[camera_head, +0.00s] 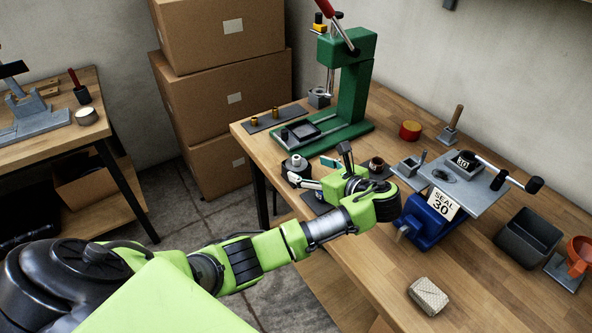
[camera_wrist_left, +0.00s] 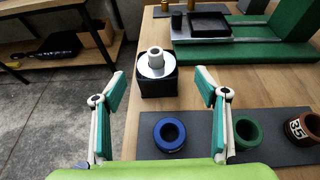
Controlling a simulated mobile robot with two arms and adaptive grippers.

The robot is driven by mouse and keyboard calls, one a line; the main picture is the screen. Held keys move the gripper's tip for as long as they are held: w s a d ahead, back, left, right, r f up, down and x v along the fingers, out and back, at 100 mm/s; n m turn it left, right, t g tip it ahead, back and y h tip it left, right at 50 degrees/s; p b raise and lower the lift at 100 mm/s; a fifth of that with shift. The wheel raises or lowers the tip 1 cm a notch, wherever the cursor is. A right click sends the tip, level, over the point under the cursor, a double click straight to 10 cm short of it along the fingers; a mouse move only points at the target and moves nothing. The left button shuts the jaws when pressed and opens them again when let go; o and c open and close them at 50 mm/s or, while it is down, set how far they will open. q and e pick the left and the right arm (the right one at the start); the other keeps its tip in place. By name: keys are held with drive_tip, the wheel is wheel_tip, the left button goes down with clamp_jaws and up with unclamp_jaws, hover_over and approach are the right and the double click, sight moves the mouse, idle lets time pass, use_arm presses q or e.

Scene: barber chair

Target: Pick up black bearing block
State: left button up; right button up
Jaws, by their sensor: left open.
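The black bearing block (camera_wrist_left: 158,88) stands upright near the table's left edge, with a silver disc and a pale hub on top. In the head view the block (camera_head: 294,167) sits just beyond my left gripper (camera_head: 316,172). In the left wrist view my left gripper (camera_wrist_left: 162,78) is open, with its teal-padded fingers apart on either side of the block in the picture. The block looks farther ahead than the fingertips, and no contact shows. My right gripper is out of view.
A dark mat (camera_wrist_left: 198,123) holds a blue ring (camera_wrist_left: 169,134), a green ring (camera_wrist_left: 247,131) and a brown ring (camera_wrist_left: 302,128). A green press (camera_head: 352,95) stands behind the block. A blue fixture (camera_head: 427,222) stands to the right. The front table has bare wood.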

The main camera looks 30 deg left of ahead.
sight(299, 166)
use_arm(q)
drive_tip(key=shift+a+f, duration=0.15)
drive_tip(key=shift+a, duration=0.3)
drive_tip(key=p+x, duration=0.1)
drive_tip(key=x, duration=0.2)
drive_tip(key=shift+s+a+f, duration=0.1)
drive_tip(key=shift+a+f, duration=0.1)
drive_tip(key=shift+a, duration=0.05)
drive_tip(key=shift+a+f, duration=0.2)
drive_tip(key=shift+a, duration=0.15)
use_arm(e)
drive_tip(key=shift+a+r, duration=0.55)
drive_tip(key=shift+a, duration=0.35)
use_arm(q)
drive_tip(key=shift+d, duration=0.1)
drive_tip(key=shift+c, duration=0.4)
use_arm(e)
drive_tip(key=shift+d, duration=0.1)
use_arm(q)
clamp_jaws()
drive_tip(key=shift+w+r, duration=0.15)
drive_tip(key=shift+w, duration=0.1)
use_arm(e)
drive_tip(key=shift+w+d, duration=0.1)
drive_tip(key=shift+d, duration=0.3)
